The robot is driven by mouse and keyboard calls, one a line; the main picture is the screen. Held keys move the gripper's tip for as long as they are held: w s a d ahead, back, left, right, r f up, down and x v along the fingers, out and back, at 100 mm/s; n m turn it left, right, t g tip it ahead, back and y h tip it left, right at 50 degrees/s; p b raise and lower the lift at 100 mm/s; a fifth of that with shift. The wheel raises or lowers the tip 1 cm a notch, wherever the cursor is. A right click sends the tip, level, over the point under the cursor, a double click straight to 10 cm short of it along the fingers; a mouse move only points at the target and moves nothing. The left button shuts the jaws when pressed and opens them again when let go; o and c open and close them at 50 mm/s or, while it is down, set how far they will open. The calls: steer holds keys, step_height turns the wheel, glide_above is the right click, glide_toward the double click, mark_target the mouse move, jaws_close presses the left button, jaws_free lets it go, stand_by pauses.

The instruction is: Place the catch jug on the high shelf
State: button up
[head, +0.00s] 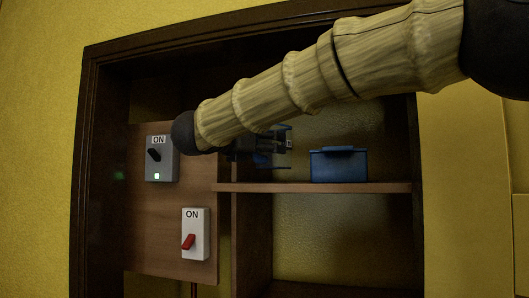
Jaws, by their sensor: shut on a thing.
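My gripper (287,143) is small and dark in the head view, at the far end of my arm, above the left part of the wooden shelf (310,188). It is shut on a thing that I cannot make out. Dark blue parts show around and below the fingers, and I cannot tell whether they belong to the gripper or to the held thing. No jug shape can be clearly told. A blue box-like container (339,167) with a raised piece on its top edge stands on the shelf, to the right of the gripper and apart from it.
The shelf is inside a dark wooden frame (87,165). Left of it, a wooden panel carries a grey ON switch (161,166) with a green light and a white ON switch (195,236) with a red lever. Shelf right of the container is bare.

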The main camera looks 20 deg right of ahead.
mark_target(265, 155)
steer(key=f, duration=0.1)
steer(key=w+f, duration=0.1)
steer(key=f, duration=0.1)
steer(key=shift+p, duration=0.35)
steer(key=shift+s+f, duration=0.1)
steer(key=shift+f, duration=0.1)
steer(key=shift+s+r, duration=0.1)
steer(key=shift+s, duration=0.3)
steer(key=shift+w, duration=0.25)
steer(key=o, duration=1.2)
steer(key=shift+w+f, duration=0.1)
steer(key=shift+f, duration=0.1)
steer(key=shift+o, duration=0.3)
steer(key=shift+s+d+r, duration=0.1)
steer(key=shift+s, duration=0.15)
steer(key=shift+w, duration=0.15)
